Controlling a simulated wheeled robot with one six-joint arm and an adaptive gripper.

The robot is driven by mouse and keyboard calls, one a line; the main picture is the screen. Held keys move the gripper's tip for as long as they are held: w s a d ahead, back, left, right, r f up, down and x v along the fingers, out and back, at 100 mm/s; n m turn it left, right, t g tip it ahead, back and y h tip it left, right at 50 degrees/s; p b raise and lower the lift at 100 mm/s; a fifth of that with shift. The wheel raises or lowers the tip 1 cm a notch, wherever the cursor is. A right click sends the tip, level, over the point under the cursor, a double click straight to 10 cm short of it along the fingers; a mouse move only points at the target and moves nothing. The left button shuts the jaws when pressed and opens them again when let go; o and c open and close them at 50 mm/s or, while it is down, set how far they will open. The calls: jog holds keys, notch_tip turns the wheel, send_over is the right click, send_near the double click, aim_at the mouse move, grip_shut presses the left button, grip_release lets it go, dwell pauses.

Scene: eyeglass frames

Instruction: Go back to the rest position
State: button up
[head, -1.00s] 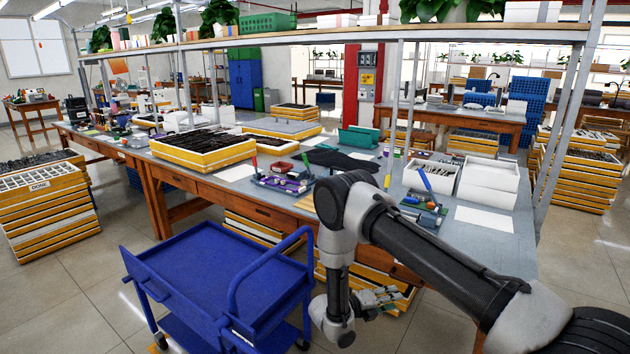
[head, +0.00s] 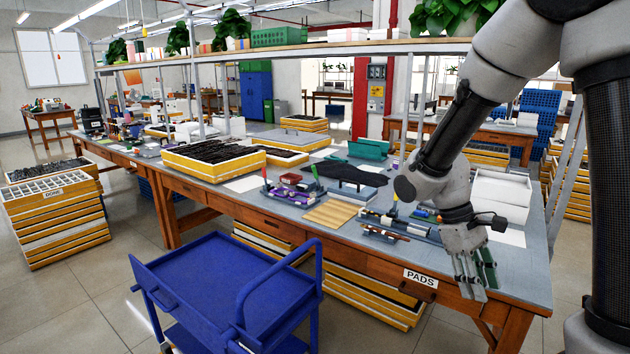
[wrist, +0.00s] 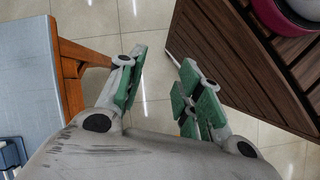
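My gripper (head: 476,270) hangs pointing down at the front right edge of the workbench (head: 335,238), in front of the drawer labelled PADS (head: 420,280). In the wrist view my gripper (wrist: 158,92) has its green-padded fingers spread apart, with only the tiled floor between them. It is open and holds nothing. My arm comes in from the right side of the head view, with its upper link standing tall there.
A blue cart (head: 220,280) stands in front of the bench. Yellow-sided trays (head: 212,160), tools and white boxes (head: 502,190) lie on the bench. In the wrist view a slatted brown wooden surface (wrist: 235,60) is at right.

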jog(key=s+d+r+m+t+y, duration=0.1)
jog(key=s+r+m+t+y, duration=0.1)
jog(key=r, duration=0.6)
jog(key=s+d+r+m+t+y, duration=0.2)
jog(key=s+r+m+t, duration=0.2)
jog(key=s+r+t, duration=0.2)
jog(key=shift+s+r, duration=0.95)
jog(key=shift+s, duration=0.25)
